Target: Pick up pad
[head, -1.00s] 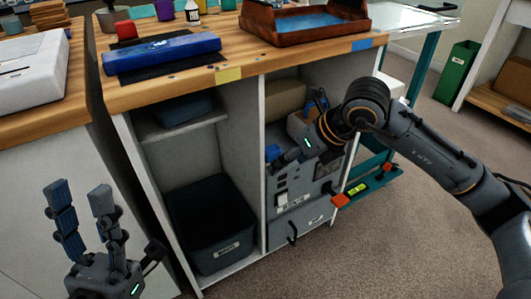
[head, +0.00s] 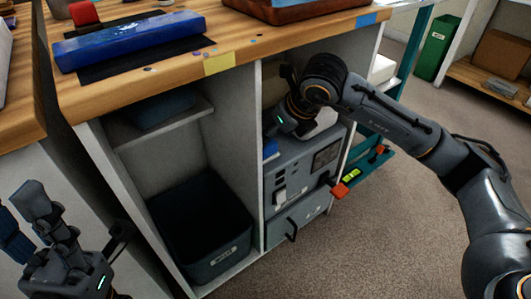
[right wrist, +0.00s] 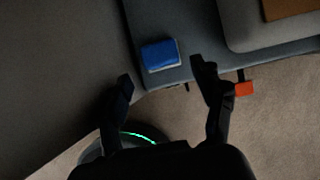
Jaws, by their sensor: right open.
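A small blue pad (right wrist: 160,54) with a pale edge lies on top of a grey cabinet unit in the right wrist view. In the head view a sliver of the pad (head: 270,149) shows at the unit's left edge. My right gripper (right wrist: 163,78) is open and empty, its two fingers pointing toward the pad, which lies just beyond and between the tips. In the head view my right gripper (head: 285,118) is inside the bench's right compartment, above the unit, its fingers partly hidden. My left gripper (head: 25,215) is open and empty at lower left.
The grey unit (head: 293,180) stands on a drawer (head: 300,218) in the right compartment. A vertical panel (head: 240,165) separates it from the left compartment with a dark bin (head: 200,225). The wooden benchtop (head: 130,90) overhangs.

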